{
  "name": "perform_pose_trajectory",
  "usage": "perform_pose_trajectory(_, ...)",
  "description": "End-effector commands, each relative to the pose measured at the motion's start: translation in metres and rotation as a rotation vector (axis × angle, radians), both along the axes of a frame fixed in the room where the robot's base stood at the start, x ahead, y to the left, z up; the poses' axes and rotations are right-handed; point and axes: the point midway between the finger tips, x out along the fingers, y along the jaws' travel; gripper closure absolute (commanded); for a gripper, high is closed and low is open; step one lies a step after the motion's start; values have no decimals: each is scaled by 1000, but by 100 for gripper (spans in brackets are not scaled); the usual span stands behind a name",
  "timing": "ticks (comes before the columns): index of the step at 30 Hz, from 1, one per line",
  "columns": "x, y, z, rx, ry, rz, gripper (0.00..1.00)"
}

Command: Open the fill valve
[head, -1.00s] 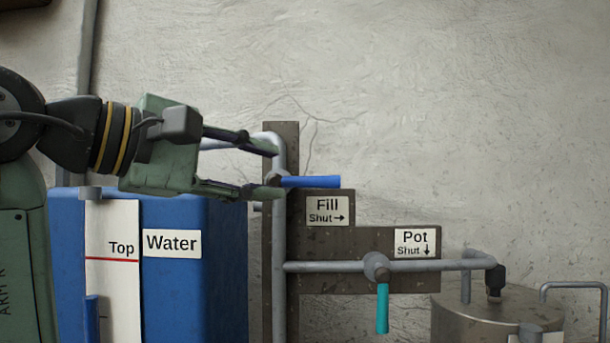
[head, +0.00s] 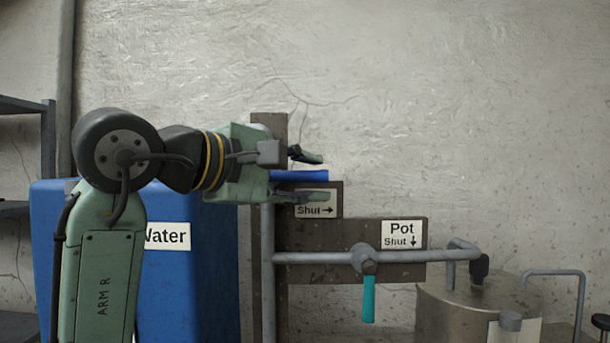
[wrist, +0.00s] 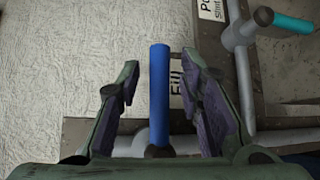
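The blue fill valve handle (head: 300,176) points right, the same way as the Shut arrow on the fill label (head: 314,210). My gripper (head: 315,178) is open around it, with one finger above and one below in the head view. In the wrist view, the blue handle (wrist: 159,90) runs between the two spread finger pads of my gripper (wrist: 159,85), with a gap on each side. The lower finger hides the word Fill in the head view. The valve body is mostly hidden behind my gripper.
The pot valve's cyan handle (head: 369,298) hangs down on the grey pipe (head: 320,258) at lower right, beside the Pot label (head: 402,235). A metal pot (head: 450,310) stands at right. A blue water tank (head: 190,290) stands behind my arm. The wall above is clear.

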Motion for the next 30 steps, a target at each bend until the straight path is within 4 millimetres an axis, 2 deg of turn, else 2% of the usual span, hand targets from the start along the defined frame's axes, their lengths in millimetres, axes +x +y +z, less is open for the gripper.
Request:
perform_pose_trajectory(2, 0, 0, 0, 0, 0, 0, 73)
perform_pose_trajectory(14, 0, 0, 0, 0, 0, 0, 100)
perform_pose_trajectory(30, 0, 0, 0, 0, 0, 0, 100)
